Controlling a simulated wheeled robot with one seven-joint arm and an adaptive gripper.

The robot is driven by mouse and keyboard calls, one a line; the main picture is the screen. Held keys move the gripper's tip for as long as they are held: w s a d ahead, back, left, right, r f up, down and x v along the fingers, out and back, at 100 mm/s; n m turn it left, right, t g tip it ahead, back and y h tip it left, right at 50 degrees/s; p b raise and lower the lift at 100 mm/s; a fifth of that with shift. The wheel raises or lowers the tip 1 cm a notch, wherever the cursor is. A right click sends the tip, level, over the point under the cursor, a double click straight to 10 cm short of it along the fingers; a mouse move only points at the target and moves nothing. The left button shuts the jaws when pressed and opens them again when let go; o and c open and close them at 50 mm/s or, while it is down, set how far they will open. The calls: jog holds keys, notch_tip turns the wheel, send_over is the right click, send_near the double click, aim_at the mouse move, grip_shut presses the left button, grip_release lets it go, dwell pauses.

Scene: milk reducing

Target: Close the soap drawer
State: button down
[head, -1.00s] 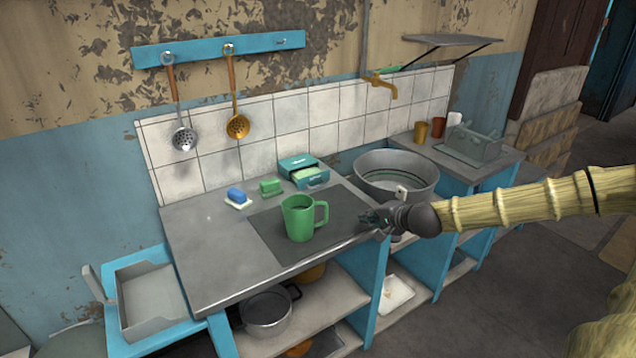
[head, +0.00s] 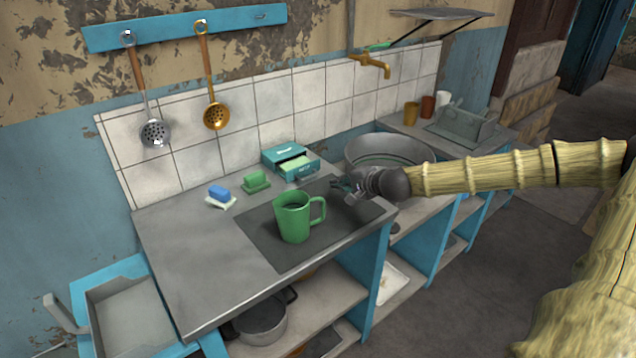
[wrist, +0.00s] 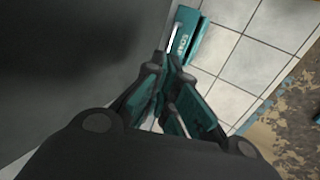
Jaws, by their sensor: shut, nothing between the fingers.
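The teal soap box (head: 284,152) stands against the tiles at the back of the counter. Its drawer (head: 304,172) is pulled out toward the front, with pale green soap (head: 297,163) showing inside. My gripper (head: 338,184) is shut and empty, just to the right and front of the drawer, apart from it in the head view. In the wrist view, the shut fingers (wrist: 172,66) point toward the teal box front (wrist: 185,38) with its lettering. The fingers hide part of the box there.
A green mug (head: 293,217) stands on the dark mat (head: 262,238), close to my gripper's left. A green block (head: 256,181) and a blue sponge (head: 219,193) lie left of the soap box. A metal basin (head: 388,150) sits behind my gripper.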

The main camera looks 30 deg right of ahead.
aim_at(318, 184)
jog(key=shift+w+f+b, duration=0.2)
jog(key=shift+f+b, duration=0.15)
jog(key=shift+w+a+r, duration=0.1)
jog(key=shift+r, duration=0.05)
jog(key=shift+w+f+b, duration=0.3)
jog(key=shift+w+b, duration=0.15)
jog(key=shift+w, duration=0.1)
jog(key=shift+b+x, duration=1.35)
jog(key=shift+x, duration=1.65)
jog(key=shift+w+a+f+b, duration=0.1)
jog(key=shift+w+f+b, duration=0.1)
jog(key=shift+w, duration=0.8)
jog(key=shift+w+a+f+b, duration=0.1)
jog(key=shift+w+b, duration=0.05)
jog(key=shift+w, duration=0.8)
jog(key=shift+d, duration=0.1)
